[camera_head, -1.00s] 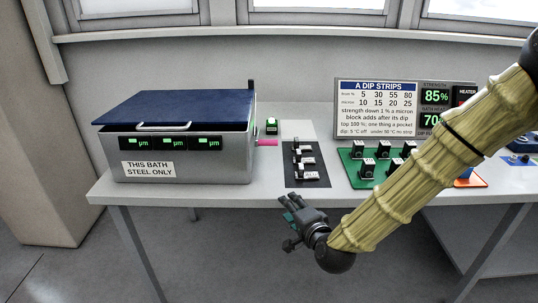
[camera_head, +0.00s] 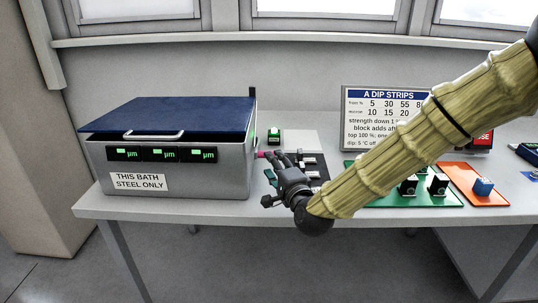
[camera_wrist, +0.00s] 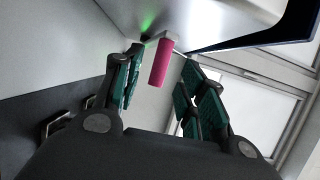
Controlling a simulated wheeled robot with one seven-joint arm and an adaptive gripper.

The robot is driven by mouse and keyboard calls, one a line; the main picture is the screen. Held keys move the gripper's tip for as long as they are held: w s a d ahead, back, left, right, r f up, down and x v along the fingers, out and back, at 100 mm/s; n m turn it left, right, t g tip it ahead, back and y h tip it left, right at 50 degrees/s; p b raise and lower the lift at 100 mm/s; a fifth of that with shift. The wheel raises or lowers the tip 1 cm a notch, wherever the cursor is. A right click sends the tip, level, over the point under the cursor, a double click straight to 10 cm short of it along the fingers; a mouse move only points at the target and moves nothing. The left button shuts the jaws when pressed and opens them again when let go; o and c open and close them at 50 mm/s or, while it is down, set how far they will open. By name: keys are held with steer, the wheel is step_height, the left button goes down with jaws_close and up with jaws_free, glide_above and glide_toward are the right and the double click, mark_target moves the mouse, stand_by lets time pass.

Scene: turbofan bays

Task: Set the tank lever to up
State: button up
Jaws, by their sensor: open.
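The tank (camera_head: 178,175) is a grey metal box with a dark blue lid, at the left of the table in the head view. Its lever has a pink grip that sticks out from the tank's right side; in the wrist view the pink lever (camera_wrist: 160,62) hangs between my fingers. My gripper (camera_head: 276,166) is open close to the tank's right side. In the wrist view my gripper (camera_wrist: 162,82) has its green-padded fingers on either side of the lever, with gaps visible. In the head view my fingers hide most of the lever.
A dark mat (camera_head: 318,172) with several small blocks lies just right of my gripper. A small green-lit device (camera_head: 273,135) stands behind it. A green board (camera_head: 440,198), an orange mat (camera_head: 462,172) and a sign (camera_head: 372,92) stand farther right. The table's front edge is clear.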

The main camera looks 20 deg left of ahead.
steer(key=shift+x, duration=3.15)
jaws_close()
